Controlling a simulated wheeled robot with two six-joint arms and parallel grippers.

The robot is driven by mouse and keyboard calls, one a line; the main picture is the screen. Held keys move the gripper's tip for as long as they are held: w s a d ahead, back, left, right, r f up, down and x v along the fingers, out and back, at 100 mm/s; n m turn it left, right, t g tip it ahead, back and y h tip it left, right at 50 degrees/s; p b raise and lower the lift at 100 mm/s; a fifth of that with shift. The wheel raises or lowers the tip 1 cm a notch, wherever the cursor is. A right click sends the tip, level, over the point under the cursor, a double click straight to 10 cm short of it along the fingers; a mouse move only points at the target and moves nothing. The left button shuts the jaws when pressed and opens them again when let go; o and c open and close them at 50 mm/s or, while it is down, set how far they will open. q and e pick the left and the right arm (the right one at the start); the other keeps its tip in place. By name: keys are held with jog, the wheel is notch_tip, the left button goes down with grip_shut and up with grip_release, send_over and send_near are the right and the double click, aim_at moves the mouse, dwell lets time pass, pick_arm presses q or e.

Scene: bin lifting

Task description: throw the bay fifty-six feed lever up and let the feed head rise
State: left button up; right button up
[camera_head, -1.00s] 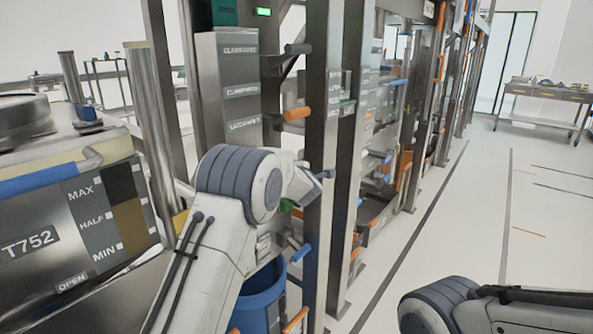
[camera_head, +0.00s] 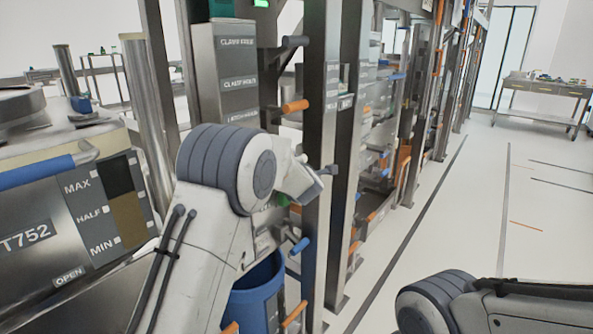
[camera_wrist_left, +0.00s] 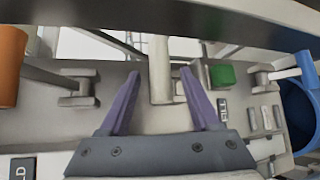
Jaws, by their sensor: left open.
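In the left wrist view my left gripper (camera_wrist_left: 158,88) is open, its two purple fingers on either side of a pale grey bar (camera_wrist_left: 160,60), which looks like a lever handle. A gap shows beside each finger. I cannot read a bay number or confirm that this is the feed lever. In the head view my left arm reaches into the bay and hides the gripper and bar. The feed head cannot be made out. My right gripper is out of view.
An orange handle (camera_head: 295,106) and a dark handle (camera_head: 295,41) are above my left wrist; a blue handle (camera_head: 300,246) is below it. A steel upright (camera_head: 318,130) stands close by. A blue bin (camera_head: 258,290) is below. The aisle at right is clear.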

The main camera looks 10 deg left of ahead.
pick_arm(q)
jog(key=v, duration=0.6)
jog(key=shift+s, duration=0.2)
jog(key=s+d+f+m+g+h, duration=0.3)
jog(key=s+d+m+h, duration=0.2)
jog(key=s+d+m, duration=0.45)
jog(key=s+d+f+m+g+h, duration=0.25)
jog(key=s+d+m+h, duration=0.25)
jog(key=s+d+m, duration=0.45)
jog(key=s+a+f+m+g+y, duration=0.2)
jog(key=s+f+m+g, duration=0.3)
jog(key=s, duration=0.8)
jog(key=s+a+f+m+g+y, duration=0.1)
jog(key=s+a+m+g, duration=0.45)
jog(key=s, duration=0.85)
notch_tip(320, 180, up, 17)
jog(key=s+d+m+t+y+p, duration=0.1)
jog(key=m+p, duration=0.1)
jog(key=p, duration=1.5)
jog(key=shift+s+r+p, duration=0.2)
jog(key=shift+r+p, duration=0.05)
jog(key=shift+p, duration=0.1)
